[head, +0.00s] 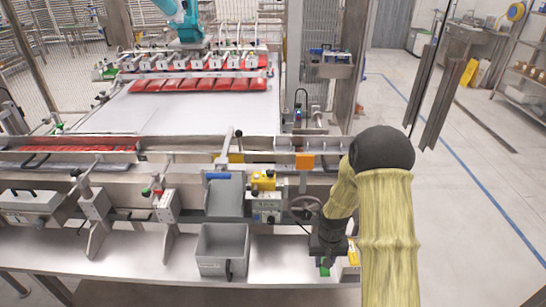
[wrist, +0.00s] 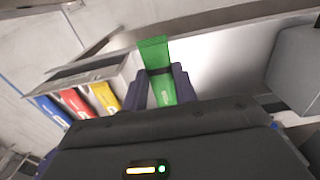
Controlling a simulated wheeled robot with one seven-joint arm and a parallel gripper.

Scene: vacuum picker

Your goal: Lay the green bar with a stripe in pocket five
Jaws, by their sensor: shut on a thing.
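My gripper (wrist: 162,90) is shut on a green bar (wrist: 157,62), which stands out beyond the fingertips in the wrist view. A thin band crosses the bar near its far end. In the head view my gripper (head: 325,258) is low at the right end of the lower shelf, and a small green part of the bar (head: 324,271) shows beneath it. A pale holder (wrist: 122,73) is just left of the bar in the wrist view, with a blue bar (wrist: 53,112), a red bar (wrist: 77,104) and a yellow bar (wrist: 105,97) side by side. Pocket numbers cannot be read.
A grey bin (head: 222,248) stands on the metal shelf (head: 130,258) left of my gripper; it also shows at right in the wrist view (wrist: 297,70). A handwheel (head: 304,206) and machine frame are just above my gripper. Floor is open at right.

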